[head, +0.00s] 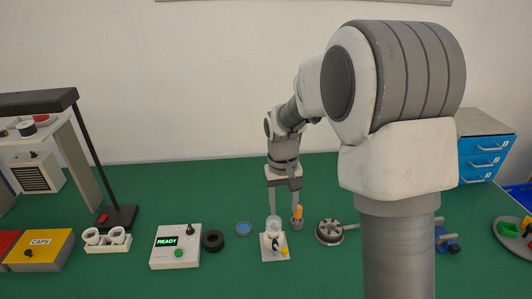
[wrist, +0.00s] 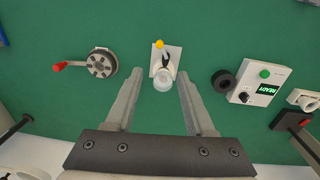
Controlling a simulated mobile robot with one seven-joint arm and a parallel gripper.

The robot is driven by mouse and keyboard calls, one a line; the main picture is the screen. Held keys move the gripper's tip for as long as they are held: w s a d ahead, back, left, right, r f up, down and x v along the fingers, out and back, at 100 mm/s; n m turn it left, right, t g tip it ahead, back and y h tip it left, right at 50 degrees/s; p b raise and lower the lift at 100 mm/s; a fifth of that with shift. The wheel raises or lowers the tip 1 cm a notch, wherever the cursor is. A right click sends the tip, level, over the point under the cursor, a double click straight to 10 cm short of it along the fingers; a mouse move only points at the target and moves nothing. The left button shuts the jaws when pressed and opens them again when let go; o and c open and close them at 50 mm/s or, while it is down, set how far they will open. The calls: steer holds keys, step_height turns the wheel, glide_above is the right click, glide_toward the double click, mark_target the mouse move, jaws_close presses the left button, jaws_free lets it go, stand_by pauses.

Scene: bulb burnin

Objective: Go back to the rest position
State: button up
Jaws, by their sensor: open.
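My gripper (head: 284,198) points down over the green bench with its two fingers apart and nothing held. In the wrist view my gripper (wrist: 160,73) has its fingers to either side of a clear glass bulb (wrist: 163,79). The bulb (head: 273,223) sits on a small white plate fixture (head: 271,254) with a black clamp and a yellow-tipped lever (wrist: 160,44). Whether the fingers touch the bulb I cannot tell, but gaps show in the wrist view. An orange-topped grey piece (head: 298,213) stands beside the right finger in the head view.
A white box reading READY (head: 175,247), a black ring (head: 213,241) and a blue disc (head: 244,229) lie left. A grey slotted wheel with a crank (head: 329,232) is right. A black lamp (head: 88,150) overhangs the left side. My arm hides part of the right.

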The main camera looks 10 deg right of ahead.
steer(key=s+d+r+t, duration=0.2)
steer(key=s+r, duration=0.7)
steer(key=r, duration=0.3)
steer(key=s+r+t, duration=0.1)
steer(key=s, duration=0.6)
steer(key=s+d+r+t, duration=0.1)
steer(key=s+r+t, duration=0.1)
steer(key=s, duration=0.5)
steer(key=shift+d+r+t+y, duration=0.25)
steer(key=shift+t+y, duration=0.05)
